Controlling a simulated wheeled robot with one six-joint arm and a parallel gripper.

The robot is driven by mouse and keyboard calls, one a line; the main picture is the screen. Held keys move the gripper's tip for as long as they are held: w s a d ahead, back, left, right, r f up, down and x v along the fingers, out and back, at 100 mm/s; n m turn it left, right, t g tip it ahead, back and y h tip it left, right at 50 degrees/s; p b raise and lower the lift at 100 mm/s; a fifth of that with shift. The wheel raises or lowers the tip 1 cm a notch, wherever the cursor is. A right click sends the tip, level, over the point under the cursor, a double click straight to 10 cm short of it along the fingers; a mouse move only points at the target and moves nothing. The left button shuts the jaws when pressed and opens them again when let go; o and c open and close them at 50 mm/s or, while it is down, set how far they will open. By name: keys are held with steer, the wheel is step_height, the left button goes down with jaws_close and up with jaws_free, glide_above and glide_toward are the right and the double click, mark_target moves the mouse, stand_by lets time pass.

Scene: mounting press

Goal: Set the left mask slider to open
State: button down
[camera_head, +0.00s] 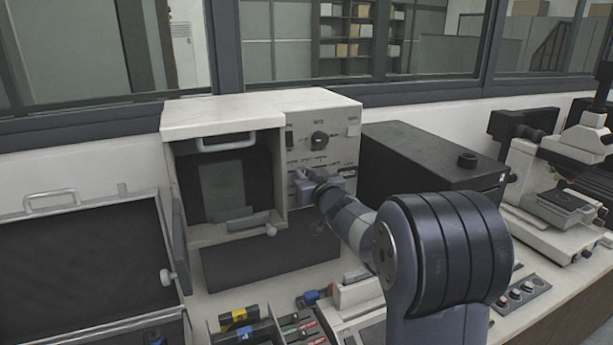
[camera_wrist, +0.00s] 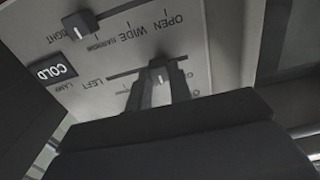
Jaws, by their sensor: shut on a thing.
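The left mask slider (camera_wrist: 160,76) is a dark knob with a pale mark, on a slot beside the word LEFT, in the wrist view. The panel lettering appears upside down there. My gripper (camera_wrist: 159,80) is shut on this knob, one finger on each side. The knob sits toward the slot's right part, roughly in line with WIDE; OPEN is printed farther right. Its exact stop is hard to tell. In the head view my gripper (camera_head: 311,182) is at the control panel (camera_head: 347,105), and my wrist hides the knob.
The right slider (camera_wrist: 78,25) is a dark knob at upper left in the wrist view, near a COLD lamp label (camera_wrist: 53,72). A black box (camera_head: 425,155) stands close on the right.

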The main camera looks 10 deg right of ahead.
steer(key=shift+s+a+f+b, duration=0.1)
steer(key=shift+s+a+b, duration=0.05)
steer(key=shift+a+b, duration=0.45)
steer(key=shift+s+a+b, duration=0.1)
steer(key=shift+a+b, duration=0.25)
steer(key=shift+a, duration=0.35)
steer(key=shift+d, duration=0.1)
steer(key=c, duration=1.3)
jaws_free()
steer(key=shift+c, duration=0.2)
steer(key=shift+o, duration=0.3)
